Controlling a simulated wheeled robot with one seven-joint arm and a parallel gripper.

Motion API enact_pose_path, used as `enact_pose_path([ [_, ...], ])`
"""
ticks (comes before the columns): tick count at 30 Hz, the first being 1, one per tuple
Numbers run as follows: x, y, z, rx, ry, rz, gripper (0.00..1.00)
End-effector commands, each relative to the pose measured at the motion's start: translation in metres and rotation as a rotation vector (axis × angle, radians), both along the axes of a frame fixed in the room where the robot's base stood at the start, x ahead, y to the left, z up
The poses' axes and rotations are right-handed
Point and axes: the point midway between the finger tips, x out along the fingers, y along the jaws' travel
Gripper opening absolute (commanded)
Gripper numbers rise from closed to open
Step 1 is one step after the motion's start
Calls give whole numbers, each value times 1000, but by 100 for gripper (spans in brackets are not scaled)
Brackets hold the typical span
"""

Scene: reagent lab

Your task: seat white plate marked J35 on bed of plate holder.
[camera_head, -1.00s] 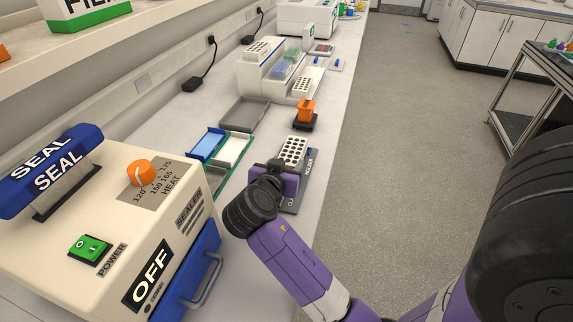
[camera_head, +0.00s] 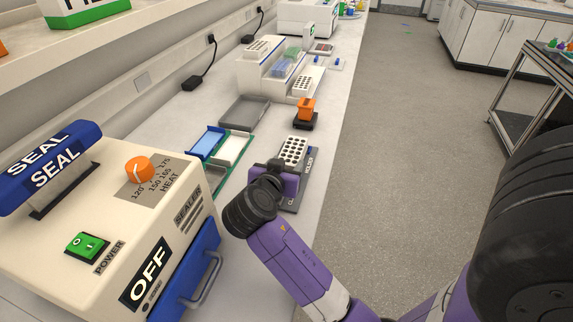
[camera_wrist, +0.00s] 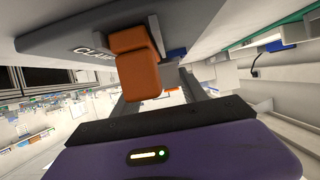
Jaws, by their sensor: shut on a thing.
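The white plate (camera_head: 293,149) with rows of dark wells lies at the grey plate holder (camera_head: 310,166) on the bench. Its J35 mark is not readable. I cannot tell whether the plate rests fully on the bed. In the wrist view, the holder's grey side (camera_wrist: 75,38) with clamp lettering crosses the top, and an orange block (camera_wrist: 138,65) hangs in front of my gripper's fingers (camera_wrist: 160,92). The plate is not clear there.
A cream sealer (camera_head: 120,215) with a blue front and handle stands at near left. Blue and white trays (camera_head: 207,142) in a green frame and a grey tray (camera_head: 245,111) lie left of the holder. An orange item on a black base (camera_head: 306,112) stands beyond it.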

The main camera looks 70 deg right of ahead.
Motion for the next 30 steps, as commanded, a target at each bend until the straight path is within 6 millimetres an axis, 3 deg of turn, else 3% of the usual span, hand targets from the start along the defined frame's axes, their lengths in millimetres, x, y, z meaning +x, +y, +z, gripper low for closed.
enact_pose_path([
  [30,0,0,-8,0,-1,2,11],
])
